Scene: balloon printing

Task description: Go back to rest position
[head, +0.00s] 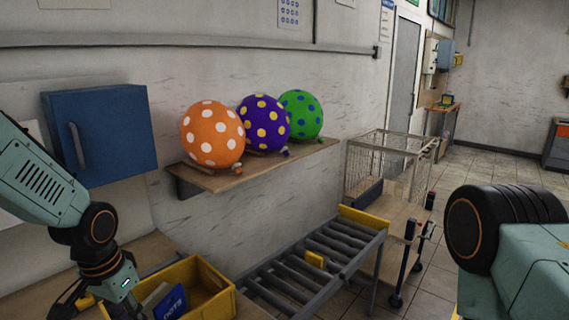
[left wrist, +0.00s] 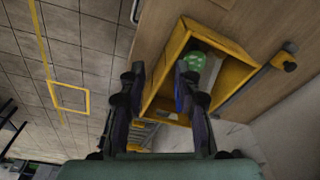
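My left gripper is open in the left wrist view (left wrist: 158,76), its two dark fingers apart with nothing seen between the tips. In the head view my left arm comes down at the lower left, with its wrist beside the yellow bin (head: 226,304); the fingers are mostly hidden there. The bin also shows in the left wrist view (left wrist: 222,72), just beyond the fingers, with a small green item (left wrist: 196,60) inside. A blue item marked DOTS (head: 168,303) is in the bin in the head view. Only part of my right arm shows at the right; its gripper is out of view.
Orange (head: 212,134), purple (head: 263,122) and green (head: 301,114) dotted balloons rest on a wall shelf (head: 215,182). A blue cabinet (head: 115,130) hangs at left. A roller conveyor (head: 310,262) and wire cage (head: 385,160) stand at centre right. Tiled floor lies clear beyond.

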